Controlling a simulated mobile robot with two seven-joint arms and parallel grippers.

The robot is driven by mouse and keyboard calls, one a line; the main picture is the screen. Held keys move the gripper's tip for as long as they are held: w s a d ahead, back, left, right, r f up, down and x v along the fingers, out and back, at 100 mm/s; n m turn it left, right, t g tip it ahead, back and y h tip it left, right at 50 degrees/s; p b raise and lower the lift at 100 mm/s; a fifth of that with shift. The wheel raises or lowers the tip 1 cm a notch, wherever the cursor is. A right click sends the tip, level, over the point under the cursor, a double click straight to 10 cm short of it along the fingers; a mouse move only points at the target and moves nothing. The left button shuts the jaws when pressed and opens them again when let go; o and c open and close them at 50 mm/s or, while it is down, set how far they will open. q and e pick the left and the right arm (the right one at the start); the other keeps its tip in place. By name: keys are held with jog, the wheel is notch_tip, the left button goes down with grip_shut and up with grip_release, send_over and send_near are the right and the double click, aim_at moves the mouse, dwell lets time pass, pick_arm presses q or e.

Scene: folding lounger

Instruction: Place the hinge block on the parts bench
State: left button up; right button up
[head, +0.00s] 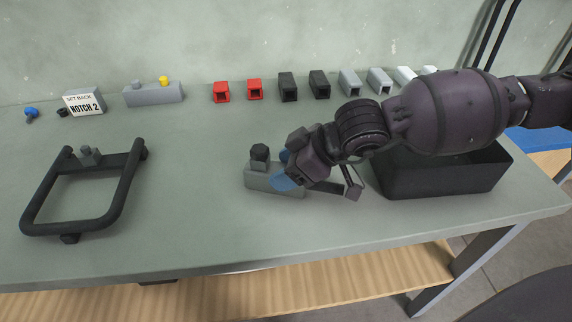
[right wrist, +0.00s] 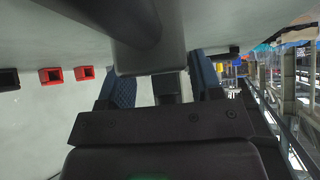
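A grey block with a dark knob (head: 273,178), which I take for the hinge block, lies flat on the parts bench (head: 190,215), left of the black bin. My right gripper (head: 287,170) is at its right end. One blue fingertip lies across the front face and the other shows behind the top. In the right wrist view the two blue-padded fingers (right wrist: 162,90) stand apart with a grey piece between them. A dark grey block-like shape (right wrist: 150,60) covers part of the left finger. Whether the fingers press on the block is unclear. My left gripper is out of view.
A black bin (head: 440,180) stands at the right, behind my arm. A black tubular frame (head: 125,195) lies at the left. Red, black and grey channel pieces (head: 288,88) line the back, with a sign (head: 84,102) and a yellow-knobbed block (head: 153,94). The bench's front middle is clear.

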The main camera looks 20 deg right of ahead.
jog(key=shift+o, duration=1.1)
jog(key=shift+r, duration=0.25)
jog(key=shift+s+d+r, duration=0.15)
jog(key=shift+d+r, duration=0.05)
jog(key=shift+r, duration=0.05)
jog(key=p+v, duration=0.2)
jog(key=v, duration=0.9)
jog(key=shift+s, duration=0.1)
